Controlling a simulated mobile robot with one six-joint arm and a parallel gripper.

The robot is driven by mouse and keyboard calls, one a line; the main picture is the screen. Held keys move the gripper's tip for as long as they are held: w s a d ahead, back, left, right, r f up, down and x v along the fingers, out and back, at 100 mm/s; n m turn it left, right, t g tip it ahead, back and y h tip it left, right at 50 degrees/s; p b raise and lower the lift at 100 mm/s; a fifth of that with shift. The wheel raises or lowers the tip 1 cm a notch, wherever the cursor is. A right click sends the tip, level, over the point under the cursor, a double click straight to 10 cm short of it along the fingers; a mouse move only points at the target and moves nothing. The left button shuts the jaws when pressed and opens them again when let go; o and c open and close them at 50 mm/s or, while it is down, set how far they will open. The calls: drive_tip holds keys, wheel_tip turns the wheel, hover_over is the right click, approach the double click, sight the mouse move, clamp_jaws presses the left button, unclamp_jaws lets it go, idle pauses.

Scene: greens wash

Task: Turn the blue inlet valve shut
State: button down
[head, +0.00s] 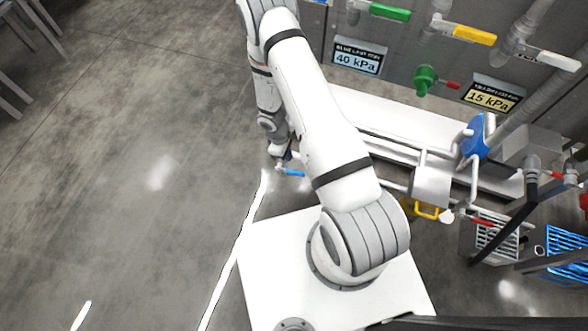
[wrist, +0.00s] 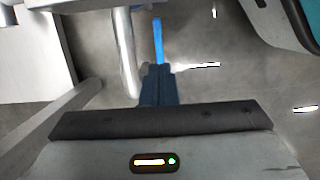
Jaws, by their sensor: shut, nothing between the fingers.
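The blue valve lever (head: 293,173) shows in the head view as a short bright bar by the left end of the white pipework, just below my wrist. In the wrist view the blue lever (wrist: 158,40) points straight away from my fingertips, beside a white upright pipe (wrist: 125,52). My gripper (wrist: 158,70) is shut with its dark fingers together and nothing between them. The fingertips are at or very near the lever's near end; I cannot tell whether they touch it. In the head view my gripper (head: 285,156) is small and partly hidden by the wrist.
A blue handwheel (head: 477,137) stands on the pipework at the right. Green (head: 390,12) and yellow (head: 474,35) levers line the back panel, with 40 kPa (head: 358,60) and 15 kPa (head: 490,97) displays.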

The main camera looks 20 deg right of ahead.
sight(298, 173)
drive_tip(key=b+x, duration=0.3)
drive_tip(key=x, duration=0.6)
drive_tip(key=shift+d+f+b, duration=0.1)
drive_tip(key=shift+f+b, duration=0.25)
drive_tip(key=b+x, duration=0.2)
drive_tip(key=b, duration=0.2)
drive_tip(key=shift+s+d+f, duration=0.15)
drive_tip(key=shift+s+d, duration=0.05)
drive_tip(key=shift+d, duration=0.05)
drive_tip(key=shift+s, duration=0.1)
drive_tip(key=shift+d, duration=0.1)
drive_tip(key=s+d+p+v, duration=0.2)
drive_tip(key=p+v, duration=0.5)
drive_tip(key=v, duration=0.7)
drive_tip(key=shift+d+r, duration=0.3)
drive_tip(key=shift+r, duration=0.15)
drive_tip(key=shift+w, duration=0.1)
